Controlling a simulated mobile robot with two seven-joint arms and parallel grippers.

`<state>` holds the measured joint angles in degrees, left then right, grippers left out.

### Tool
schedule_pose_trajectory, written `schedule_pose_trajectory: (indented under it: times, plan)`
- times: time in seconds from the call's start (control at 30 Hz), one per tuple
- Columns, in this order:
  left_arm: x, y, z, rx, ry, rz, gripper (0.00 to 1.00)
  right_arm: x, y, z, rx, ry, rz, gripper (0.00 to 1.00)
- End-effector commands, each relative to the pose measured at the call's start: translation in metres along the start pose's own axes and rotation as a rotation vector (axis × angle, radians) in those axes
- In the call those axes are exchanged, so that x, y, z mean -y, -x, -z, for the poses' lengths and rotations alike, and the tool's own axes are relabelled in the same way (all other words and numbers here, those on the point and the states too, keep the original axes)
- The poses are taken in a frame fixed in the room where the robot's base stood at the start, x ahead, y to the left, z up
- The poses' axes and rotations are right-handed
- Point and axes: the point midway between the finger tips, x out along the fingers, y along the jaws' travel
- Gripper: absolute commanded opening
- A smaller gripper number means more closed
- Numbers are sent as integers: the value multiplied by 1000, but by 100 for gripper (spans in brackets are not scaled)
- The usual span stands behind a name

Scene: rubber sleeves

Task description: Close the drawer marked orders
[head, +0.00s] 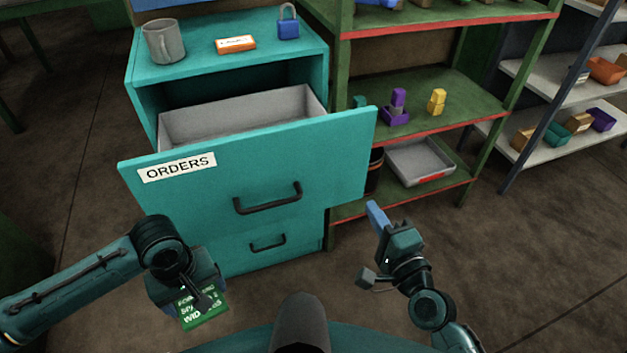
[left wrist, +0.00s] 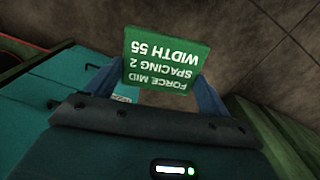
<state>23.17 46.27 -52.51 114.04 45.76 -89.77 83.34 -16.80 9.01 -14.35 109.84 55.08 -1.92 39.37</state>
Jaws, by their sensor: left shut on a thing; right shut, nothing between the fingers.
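The teal drawer marked ORDERS (head: 325,155) stands pulled out from the cabinet, its grey inside open to view. Its white label (head: 177,167) is at the front's upper left and its dark handle (head: 268,202) is low on the front. My right gripper (head: 377,216) is shut and empty, right of and below the drawer front's right end, apart from the handle. My left gripper (left wrist: 156,75) is shut on a green card (left wrist: 165,58) reading FORCE MID, SPACING 2, WIDTH 55.
A grey mug (head: 164,42), an orange-and-white box (head: 235,44) and a blue padlock (head: 288,24) stand on the cabinet top (head: 200,63). A lower drawer (head: 300,255) looks shut. Green shelves (head: 450,100) stand close on the right. The floor (head: 540,260) at right is clear.

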Motion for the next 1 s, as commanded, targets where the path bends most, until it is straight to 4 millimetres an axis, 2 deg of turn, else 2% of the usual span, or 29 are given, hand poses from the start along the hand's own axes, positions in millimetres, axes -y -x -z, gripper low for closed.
schedule_pose_trajectory:
  times: [0.03, 0.2, 0.4, 0.6, 1.0]
  plan:
    - [0, 0, 0, 0, -1, 0, 59, 1, -13, 0, -2, -1, 4, 0]
    - [0, 0, 0, 0, -1, 0, 59, 1, -48, 0, -1, 0, 2, 0]
    - [0, -2, 0, 0, -2, 0, 59, -1, -75, 0, 0, 4, 0, 0]
    - [0, -3, 0, 0, -2, 0, 59, -1, -85, 0, 0, 3, -1, 0]
    - [0, -3, 0, 0, -2, 0, 59, -1, -86, 1, 1, 4, -1, 0]
